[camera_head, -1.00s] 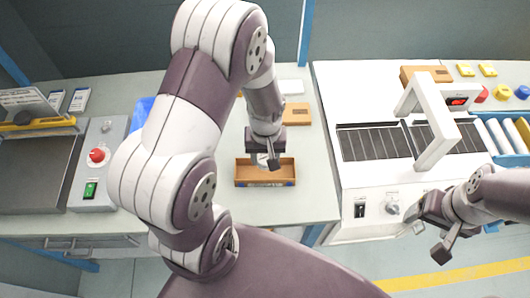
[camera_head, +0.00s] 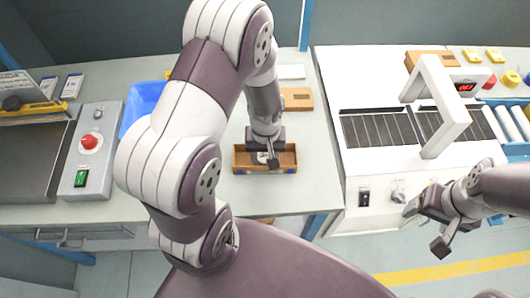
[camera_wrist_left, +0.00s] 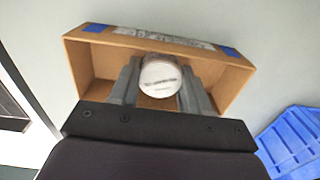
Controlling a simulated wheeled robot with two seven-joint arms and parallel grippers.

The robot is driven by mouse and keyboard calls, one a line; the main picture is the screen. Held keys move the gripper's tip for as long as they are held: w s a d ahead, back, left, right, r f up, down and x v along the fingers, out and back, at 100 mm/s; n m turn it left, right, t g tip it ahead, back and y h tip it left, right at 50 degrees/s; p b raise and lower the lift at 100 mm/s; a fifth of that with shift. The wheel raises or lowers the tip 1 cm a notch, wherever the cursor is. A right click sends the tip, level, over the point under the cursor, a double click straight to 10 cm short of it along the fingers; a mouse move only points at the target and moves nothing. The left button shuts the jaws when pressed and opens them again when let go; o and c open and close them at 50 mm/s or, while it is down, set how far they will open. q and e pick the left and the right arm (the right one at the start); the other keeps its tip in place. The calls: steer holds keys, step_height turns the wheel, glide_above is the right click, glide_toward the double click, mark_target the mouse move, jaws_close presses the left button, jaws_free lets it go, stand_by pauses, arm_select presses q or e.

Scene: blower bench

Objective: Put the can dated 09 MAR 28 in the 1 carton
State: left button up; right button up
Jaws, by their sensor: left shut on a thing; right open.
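A can (camera_wrist_left: 160,77) with a pale round end is between the fingers of my left gripper (camera_wrist_left: 158,88) in the left wrist view. Its end carries dark print too small to read. My left gripper is shut on it, and the can is at or inside the open brown carton (camera_wrist_left: 88,62). The head view shows the carton (camera_head: 240,160) on the bench below my left gripper (camera_head: 268,160). I cannot tell whether the can touches the carton's floor. No number is readable on the carton. My right gripper (camera_head: 425,230) is open and empty at the right.
A blue bin (camera_head: 143,105) stands left of the carton, partly behind my left arm. A brown box (camera_head: 297,99) lies behind the carton. A control box (camera_head: 92,150) stands at left. A white machine (camera_head: 375,180) with a frame (camera_head: 436,105) fills the right.

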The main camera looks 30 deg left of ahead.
mark_target(265, 156)
arm_select(q)
steer(key=o, duration=1.1)
step_height(265, 156, up, 13)
steer(key=shift+f+p, duration=0.15)
steer(key=shift+p, duration=0.2)
